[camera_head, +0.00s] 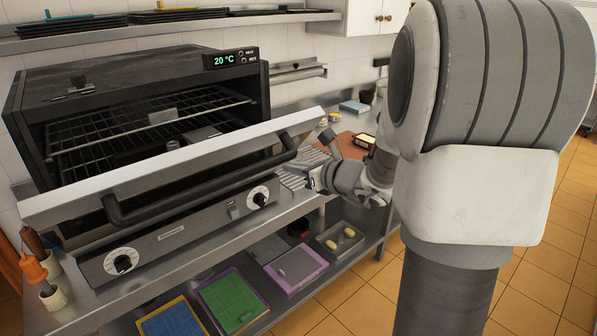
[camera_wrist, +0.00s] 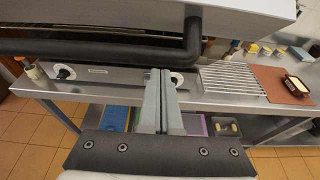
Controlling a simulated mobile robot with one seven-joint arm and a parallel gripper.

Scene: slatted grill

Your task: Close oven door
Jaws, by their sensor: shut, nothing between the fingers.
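The oven (camera_head: 140,85) stands on the steel counter. Its door (camera_head: 70,200) is partly open, tilted outward with the top edge away from the body, and the racks inside show above it. A black bar handle (camera_head: 205,190) runs along the door's front. In the wrist view the door (camera_wrist: 235,20) and handle (camera_wrist: 90,50) cross the top.
A slatted grill (camera_wrist: 230,78) and a brown board (camera_wrist: 283,85) lie on the counter right of the oven. Orange-handled tools (camera_head: 35,270) stand at the left. A lower shelf holds coloured trays (camera_head: 230,300). Tiled floor (camera_head: 540,235) is clear at the right.

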